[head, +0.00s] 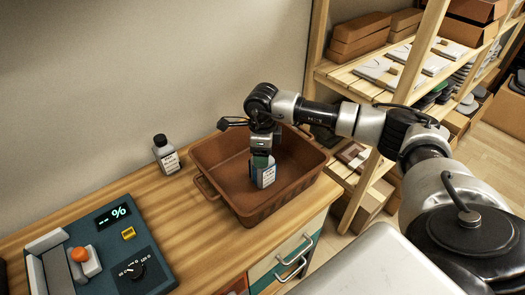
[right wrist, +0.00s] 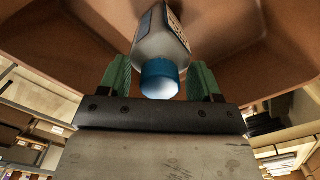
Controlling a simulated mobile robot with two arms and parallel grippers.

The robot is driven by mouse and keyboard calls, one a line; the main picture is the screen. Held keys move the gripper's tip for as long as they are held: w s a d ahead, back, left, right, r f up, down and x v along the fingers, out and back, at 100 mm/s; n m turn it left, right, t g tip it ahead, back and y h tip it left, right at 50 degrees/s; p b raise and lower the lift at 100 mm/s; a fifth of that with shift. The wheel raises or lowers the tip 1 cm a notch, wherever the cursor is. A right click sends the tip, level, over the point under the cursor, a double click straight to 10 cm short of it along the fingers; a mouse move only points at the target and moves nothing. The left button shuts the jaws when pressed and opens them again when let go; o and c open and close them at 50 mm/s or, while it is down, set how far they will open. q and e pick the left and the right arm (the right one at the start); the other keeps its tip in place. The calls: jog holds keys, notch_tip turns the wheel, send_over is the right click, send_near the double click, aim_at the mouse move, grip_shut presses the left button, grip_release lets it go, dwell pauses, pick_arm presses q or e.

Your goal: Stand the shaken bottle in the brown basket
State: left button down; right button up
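A small grey bottle with a pale label (head: 265,178) and a blue cap (right wrist: 160,78) is upright inside the brown basket (head: 204,158). My right gripper (head: 262,158) points down over it. My left gripper is not in view.
A second bottle (head: 166,154) with a black cap stands on the wooden counter left of the basket. A teal device (head: 100,245) with a percent display and an orange knob sits at the front left. Wooden shelves (head: 350,75) with boxes stand right of the counter.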

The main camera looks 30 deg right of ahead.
jog(key=shift+r, duration=0.25)
jog(key=shift+w+r, duration=0.1)
jog(key=shift+r, duration=0.3)
notch_tip(320, 180, up, 11)
jog(key=b, duration=0.2)
jog(key=shift+f, duration=0.1)
dwell(0.3)
